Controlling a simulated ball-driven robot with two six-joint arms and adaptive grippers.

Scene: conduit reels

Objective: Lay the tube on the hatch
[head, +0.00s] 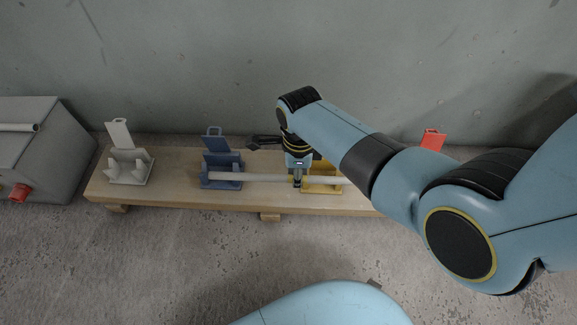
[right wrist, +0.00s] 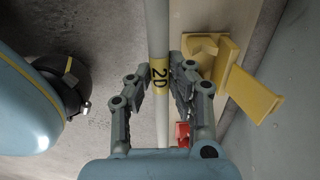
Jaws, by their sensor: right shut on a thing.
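The tube (head: 250,177) is long, thin and pale. In the head view it runs level from the blue stand to the yellow stand. My right gripper (head: 297,180) is shut on it near the yellow stand. No part is plainly marked as the hatch; a grey box (head: 50,140) stands at the far left. My left gripper is not in view.
A wooden bench (head: 175,193) bears a white stand (head: 130,165), a blue stand (head: 220,160), a yellow stand (head: 318,188) and a red stand (head: 433,140). The grey box has a pale bar (head: 18,127) and a red knob (head: 19,193). A concrete wall is close behind.

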